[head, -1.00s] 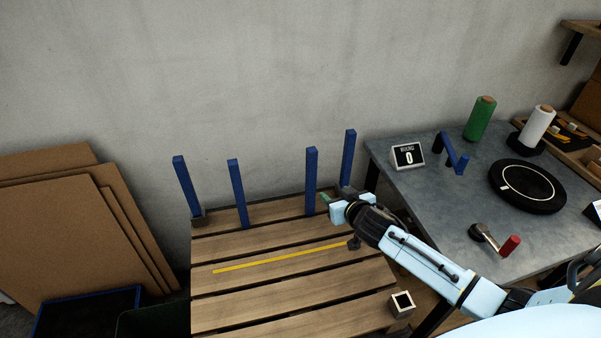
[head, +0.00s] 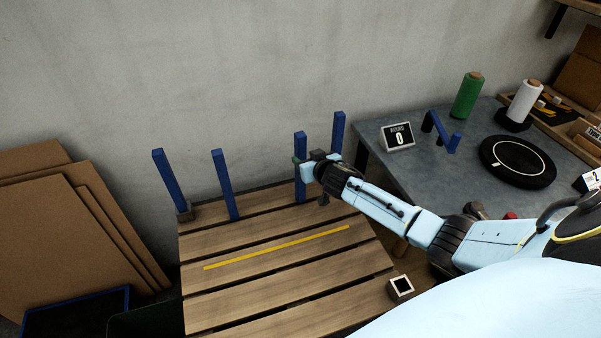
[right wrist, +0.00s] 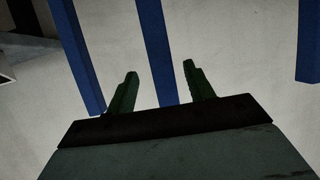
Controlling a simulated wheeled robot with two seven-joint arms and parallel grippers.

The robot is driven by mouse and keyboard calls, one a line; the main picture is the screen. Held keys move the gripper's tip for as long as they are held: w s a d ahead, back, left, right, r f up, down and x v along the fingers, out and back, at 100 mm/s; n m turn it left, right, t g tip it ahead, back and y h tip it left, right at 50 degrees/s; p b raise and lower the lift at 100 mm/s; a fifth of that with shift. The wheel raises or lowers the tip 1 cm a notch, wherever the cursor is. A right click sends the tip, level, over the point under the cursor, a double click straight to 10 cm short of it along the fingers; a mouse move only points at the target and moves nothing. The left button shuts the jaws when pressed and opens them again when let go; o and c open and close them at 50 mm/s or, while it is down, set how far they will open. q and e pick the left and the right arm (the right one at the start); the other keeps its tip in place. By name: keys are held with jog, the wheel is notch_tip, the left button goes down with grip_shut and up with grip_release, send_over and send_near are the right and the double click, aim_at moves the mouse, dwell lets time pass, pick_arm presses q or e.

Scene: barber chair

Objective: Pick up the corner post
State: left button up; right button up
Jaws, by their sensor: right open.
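Several upright blue corner posts stand along the back of the wooden pallet (head: 250,241): one at the left corner (head: 168,178), one left of the middle (head: 225,186), one right of the middle (head: 300,148) and one at the right (head: 338,130). My right gripper (head: 302,170) is at the post right of the middle, overlapping its mid-height. In the right wrist view the open green fingers (right wrist: 159,72) have a blue post (right wrist: 152,35) showing between them. I cannot tell how deep it is between the fingers. My left gripper is not in view.
Cardboard sheets (head: 60,225) lean at the left. A small square socket (head: 400,288) sits at the pallet's front right.

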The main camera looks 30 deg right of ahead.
aim_at(302, 155)
jog(key=b+x, duration=0.1)
jog(key=x, duration=0.2)
jog(key=shift+w+a, duration=0.15)
jog(key=shift+w, duration=0.1)
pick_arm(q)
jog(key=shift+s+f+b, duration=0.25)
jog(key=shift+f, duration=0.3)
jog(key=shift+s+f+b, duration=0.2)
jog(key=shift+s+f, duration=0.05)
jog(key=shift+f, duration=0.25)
pick_arm(e)
jog(key=shift+w+f, duration=0.3)
jog(key=shift+w, duration=0.4)
jog(key=shift+c, duration=0.2)
grip_shut()
